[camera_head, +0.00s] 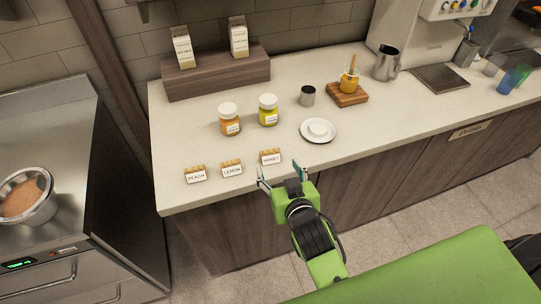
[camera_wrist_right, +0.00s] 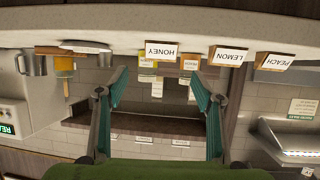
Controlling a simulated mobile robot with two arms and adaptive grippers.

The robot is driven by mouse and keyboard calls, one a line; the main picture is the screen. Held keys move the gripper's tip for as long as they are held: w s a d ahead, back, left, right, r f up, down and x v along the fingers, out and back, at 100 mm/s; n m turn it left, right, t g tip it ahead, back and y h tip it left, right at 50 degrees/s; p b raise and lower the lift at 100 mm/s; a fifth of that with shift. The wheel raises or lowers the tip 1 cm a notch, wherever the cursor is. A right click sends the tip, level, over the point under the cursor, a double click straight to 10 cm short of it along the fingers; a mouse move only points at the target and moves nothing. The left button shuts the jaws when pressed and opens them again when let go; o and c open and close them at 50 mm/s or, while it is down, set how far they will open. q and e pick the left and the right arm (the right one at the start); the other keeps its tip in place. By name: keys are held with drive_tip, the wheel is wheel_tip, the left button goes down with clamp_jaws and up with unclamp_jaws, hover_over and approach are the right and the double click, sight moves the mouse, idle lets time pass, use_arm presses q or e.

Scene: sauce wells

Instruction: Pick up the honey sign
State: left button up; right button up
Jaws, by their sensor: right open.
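The honey sign (camera_head: 270,157) is a small white card on a wooden block, standing near the front edge of the counter, rightmost of three signs. My right gripper (camera_head: 281,172) is open and empty, just in front of the counter edge near the honey sign. In the right wrist view, which is upside down, the honey sign (camera_wrist_right: 162,50) shows ahead of the open fingers (camera_wrist_right: 160,95), apart from them. The lemon sign (camera_head: 231,169) and the peach sign (camera_head: 195,174) stand to its left in the head view. My left gripper is not in view.
Orange jar (camera_head: 229,121) and yellow jar (camera_head: 268,112) stand behind the signs. A white plate (camera_head: 318,138) with a white item lies right of the honey sign. A wooden board (camera_head: 347,98) with a honey pot, a metal cup (camera_head: 307,96) and a pitcher (camera_head: 386,64) stand farther back.

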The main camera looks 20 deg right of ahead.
sight(271, 155)
drive_tip(key=x, duration=0.4)
drive_tip(key=shift+w, duration=0.15)
drive_tip(key=shift+w+f+p, duration=0.2)
drive_tip(key=shift+w+p, duration=0.25)
drive_tip(key=shift+p, duration=0.1)
drive_tip(key=shift+p+x, duration=0.5)
drive_tip(key=shift+x, duration=1.65)
drive_tip(key=shift+s+f, duration=0.1)
drive_tip(key=shift+f, duration=0.1)
drive_tip(key=c, duration=1)
